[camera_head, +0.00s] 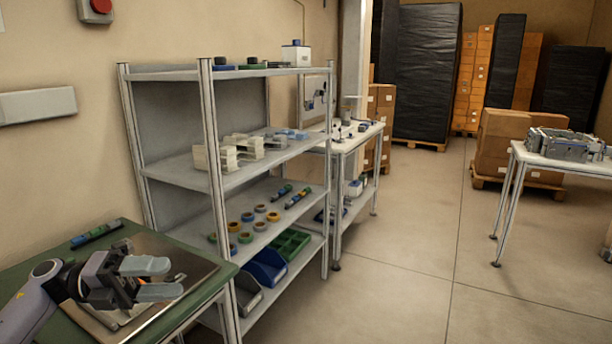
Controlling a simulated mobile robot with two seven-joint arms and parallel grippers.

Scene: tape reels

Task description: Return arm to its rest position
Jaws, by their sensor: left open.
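My left gripper (160,279) comes in from the lower left and is open, with two grey fingers spread apart and nothing between them. It is over the green table (40,262), above a shiny metal tray (178,250). The arm partly hides the tray. My right gripper is not in view.
A grey shelf unit (207,130) stands just right of the table. Several tape reels (247,217) lie on its lower shelf, above a green bin (288,243) and a blue bin (267,268). A white table (575,165) stands far right. The floor between is clear.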

